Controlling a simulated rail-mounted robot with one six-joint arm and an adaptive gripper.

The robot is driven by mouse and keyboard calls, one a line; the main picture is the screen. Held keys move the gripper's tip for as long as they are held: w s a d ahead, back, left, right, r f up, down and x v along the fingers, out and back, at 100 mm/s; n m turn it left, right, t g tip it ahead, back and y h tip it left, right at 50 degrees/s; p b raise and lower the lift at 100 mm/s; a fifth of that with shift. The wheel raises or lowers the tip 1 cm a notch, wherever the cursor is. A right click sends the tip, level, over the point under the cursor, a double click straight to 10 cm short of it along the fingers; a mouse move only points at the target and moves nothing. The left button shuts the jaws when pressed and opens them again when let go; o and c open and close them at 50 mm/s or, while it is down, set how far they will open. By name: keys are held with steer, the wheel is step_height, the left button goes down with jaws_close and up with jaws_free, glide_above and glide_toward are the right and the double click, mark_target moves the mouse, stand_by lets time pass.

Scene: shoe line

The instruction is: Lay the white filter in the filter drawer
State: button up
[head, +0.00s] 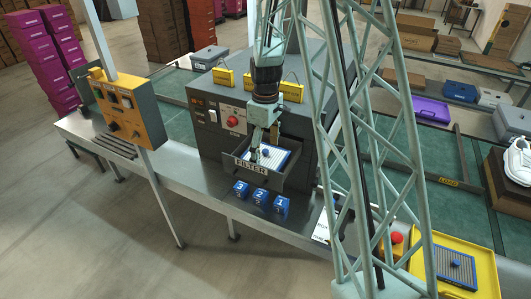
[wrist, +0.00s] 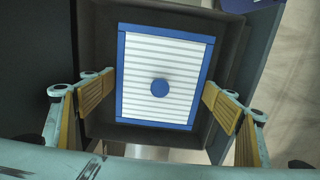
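The white filter (wrist: 165,55), a pleated panel with a blue frame and a blue round knob (wrist: 160,88), lies flat in the open filter drawer (wrist: 98,50). In the head view the filter (head: 283,158) shows inside the drawer, which has a FILTER label (head: 251,166) on its front. My gripper (wrist: 158,100) is over the drawer, its fingers wide apart to the left and right of the knob and not touching it. It also shows in the head view (head: 257,150), partly covering the filter.
A yellow tray (head: 484,262) at the lower right holds a grey filter (head: 449,263) with a blue knob. Blue numbered blocks (head: 260,196) stand on the bench before the drawer. A yellow control box (head: 126,108) is at the left. My lattice column blocks part of the view.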

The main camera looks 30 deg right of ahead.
steer(key=o, duration=0.4)
steer(key=shift+r, duration=0.1)
step_height(320, 180, up, 10)
steer(key=shift+r, duration=0.85)
steer(key=shift+s+a, duration=0.1)
stand_by(0.7)
